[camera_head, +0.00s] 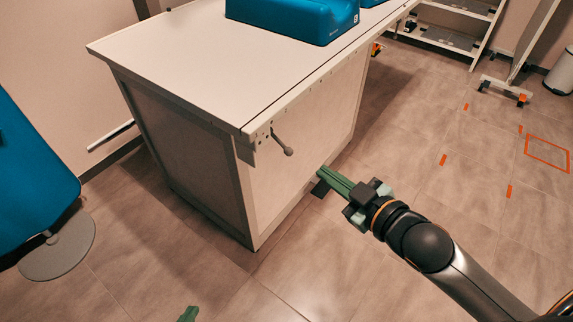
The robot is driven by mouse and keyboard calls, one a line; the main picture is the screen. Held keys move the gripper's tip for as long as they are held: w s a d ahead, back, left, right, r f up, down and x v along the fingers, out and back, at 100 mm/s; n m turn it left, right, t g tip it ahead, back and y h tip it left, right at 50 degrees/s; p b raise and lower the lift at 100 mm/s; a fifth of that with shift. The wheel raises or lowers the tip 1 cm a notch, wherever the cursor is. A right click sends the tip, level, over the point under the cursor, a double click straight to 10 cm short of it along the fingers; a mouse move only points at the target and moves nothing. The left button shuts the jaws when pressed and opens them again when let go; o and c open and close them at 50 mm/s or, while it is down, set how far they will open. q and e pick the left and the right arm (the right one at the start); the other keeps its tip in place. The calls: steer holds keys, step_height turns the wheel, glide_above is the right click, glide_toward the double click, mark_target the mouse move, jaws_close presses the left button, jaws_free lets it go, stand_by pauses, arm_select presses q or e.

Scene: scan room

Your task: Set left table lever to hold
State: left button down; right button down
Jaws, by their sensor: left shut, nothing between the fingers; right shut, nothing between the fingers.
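The table (190,65) has a white top and a light front panel. A small grey lever (281,142) with a round knob sticks out from the bracket at the table's near corner and slants down to the right. Any labels by it are too small to read. My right gripper (326,177), with green fingers, is shut and empty, below and right of the lever and apart from it. Only a green fingertip of my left gripper (188,314) shows at the bottom edge, low and left of the lever; it is shut, and the rest is out of frame.
A blue padded block (295,18) lies on the table. A blue chair (30,165) with a round grey base stands at the left. A shelf rack (450,38) and a bin (562,72) are at the back right. Floor with orange marks (443,160) is open at the right.

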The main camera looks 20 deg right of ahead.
mark_target(284, 147)
arm_select(q)
steer(key=shift+w+a, duration=0.1)
steer(key=shift+a, duration=0.05)
arm_select(e)
steer(key=shift+a+r, duration=0.25)
steer(key=shift+a, duration=0.05)
